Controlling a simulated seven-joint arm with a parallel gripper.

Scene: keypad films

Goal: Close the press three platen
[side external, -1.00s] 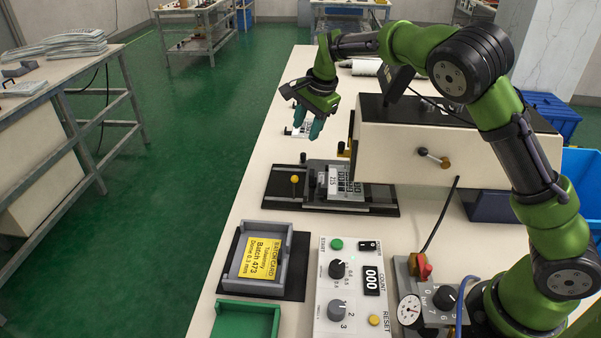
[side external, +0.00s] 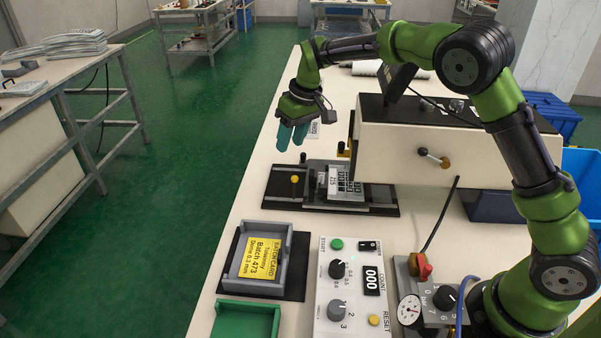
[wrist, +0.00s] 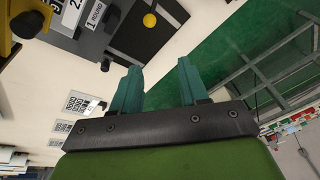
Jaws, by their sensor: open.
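My gripper (side external: 291,142) is open and empty, its teal fingers pointing down above the table, beyond the slide fixture. Its fingers also show in the wrist view (wrist: 160,82). The beige press body (side external: 400,150) has a black top and a side lever with an orange knob (side external: 444,163). No marking "three" is readable on it, and I cannot tell which part is the platen. A dark slide fixture (side external: 280,185) reaches out from under its left end. It carries a grey block with a printed plate (side external: 346,186) and a yellow ball knob (side external: 294,179), which shows in the wrist view (wrist: 150,20).
A control box (side external: 345,270) with dials and a 000 counter stands in front. Left of it are a grey tray with a yellow batch card (side external: 261,257) and a green tray (side external: 247,318). Printed cards lie beyond the fixture.

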